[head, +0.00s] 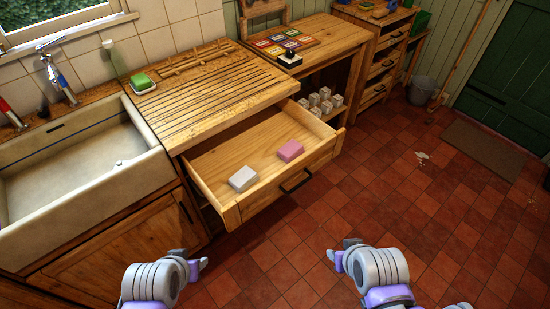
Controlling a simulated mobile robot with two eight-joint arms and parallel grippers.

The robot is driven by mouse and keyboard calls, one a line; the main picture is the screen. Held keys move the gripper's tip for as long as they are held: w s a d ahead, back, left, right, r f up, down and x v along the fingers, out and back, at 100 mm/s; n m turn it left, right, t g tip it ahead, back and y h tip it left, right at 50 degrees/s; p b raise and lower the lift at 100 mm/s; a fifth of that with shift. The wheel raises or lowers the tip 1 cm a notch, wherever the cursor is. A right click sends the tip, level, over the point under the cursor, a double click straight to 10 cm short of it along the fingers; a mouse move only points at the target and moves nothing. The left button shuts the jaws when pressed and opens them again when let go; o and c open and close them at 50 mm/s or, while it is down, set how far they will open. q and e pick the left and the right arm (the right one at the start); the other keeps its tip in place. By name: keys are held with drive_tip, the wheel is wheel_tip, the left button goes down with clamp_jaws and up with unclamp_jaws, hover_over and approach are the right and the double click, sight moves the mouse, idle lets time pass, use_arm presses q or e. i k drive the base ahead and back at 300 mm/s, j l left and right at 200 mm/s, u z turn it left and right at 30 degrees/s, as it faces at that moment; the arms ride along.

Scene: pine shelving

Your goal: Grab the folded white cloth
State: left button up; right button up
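A folded white cloth (243,178), seen as a small pale block, lies in the open wooden drawer (215,165) near its front left corner. A similar pink folded piece (290,150) lies to its right in the same drawer. My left gripper (198,266) is low in the picture, in front of the sink cabinet and apart from the drawer. My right gripper (337,256) is above the tiled floor, to the right of and nearer than the drawer. Neither gripper touches the cloth. Their finger gaps are too small to make out.
The drawer has a dark handle (295,181) and sits under a slatted worktop (210,95). A white sink (80,170) is at left. A green sponge (141,81) lies on the worktop. Several small blocks (325,103) stand on a low shelf. The red floor (400,200) at right is mostly clear.

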sight(246, 176)
drive_tip(key=u, duration=0.8)
drive_tip(key=l+u, duration=0.2)
drive_tip(key=u, duration=0.25)
drive_tip(key=l+u, duration=0.25)
drive_tip(key=u, duration=0.25)
drive_tip(key=l+u, duration=0.25)
drive_tip(key=u, duration=0.2)
drive_tip(key=l+u, duration=0.25)
drive_tip(key=k+l+u, duration=0.15)
drive_tip(key=l+u, duration=0.15)
drive_tip(key=k+l+u, duration=0.5)
drive_tip(key=l, duration=0.25)
drive_tip(key=k+l+u, duration=0.2)
drive_tip(key=l, duration=0.25)
drive_tip(key=k+l+u, duration=0.1)
drive_tip(key=k+l, duration=1.1)
drive_tip(key=i+j, duration=0.5)
drive_tip(key=i, duration=0.15)
